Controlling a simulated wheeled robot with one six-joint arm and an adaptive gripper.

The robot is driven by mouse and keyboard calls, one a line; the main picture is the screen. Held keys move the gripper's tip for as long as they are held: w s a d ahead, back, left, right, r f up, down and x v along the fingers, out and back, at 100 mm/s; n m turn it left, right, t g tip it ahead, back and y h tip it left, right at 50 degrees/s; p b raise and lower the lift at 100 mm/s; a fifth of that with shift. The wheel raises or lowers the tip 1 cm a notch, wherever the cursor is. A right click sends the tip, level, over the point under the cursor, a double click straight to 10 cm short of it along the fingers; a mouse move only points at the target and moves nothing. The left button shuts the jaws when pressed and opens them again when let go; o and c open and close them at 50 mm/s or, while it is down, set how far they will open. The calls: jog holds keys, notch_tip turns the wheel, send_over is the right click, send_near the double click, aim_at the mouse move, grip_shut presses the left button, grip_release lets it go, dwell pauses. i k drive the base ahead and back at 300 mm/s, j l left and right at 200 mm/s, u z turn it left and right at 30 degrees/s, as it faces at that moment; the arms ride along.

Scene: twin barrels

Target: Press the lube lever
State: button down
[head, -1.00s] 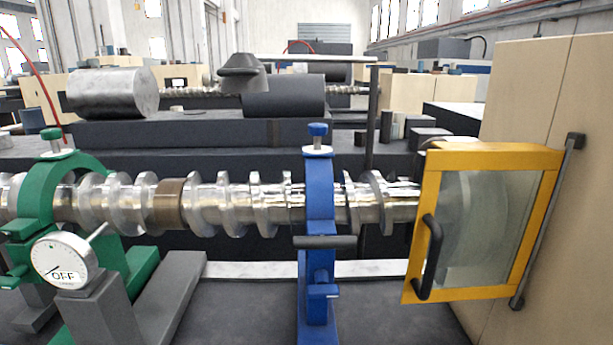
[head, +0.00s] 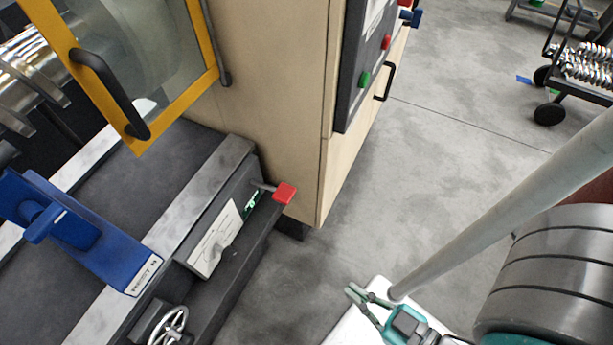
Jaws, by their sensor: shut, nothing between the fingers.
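A short lever with a red block-shaped end (head: 284,193) sticks out from the front of the machine bed, beside a small green mark and a white label plate. It looks like the lube lever, though no readable text confirms this. My gripper (head: 362,295) is at the bottom of the head view, below and to the right of the lever and well apart from it. Its fingers are shut and empty.
A white label plate (head: 214,240) and a handwheel (head: 170,328) sit on the bed front. A beige cabinet (head: 272,90) with a button panel (head: 372,65) stands behind the lever. Grey floor (head: 440,170) is open to the right; a cart (head: 580,70) is far off.

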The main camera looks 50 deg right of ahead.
aim_at(285, 193)
jog(key=k+j+z, duration=0.1)
jog(key=j+z, duration=0.3)
jog(key=k+j+z, duration=0.15)
jog(key=z, duration=0.25)
jog(key=k+j+z, duration=0.2)
jog(key=z, duration=0.2)
jog(key=j, duration=0.1)
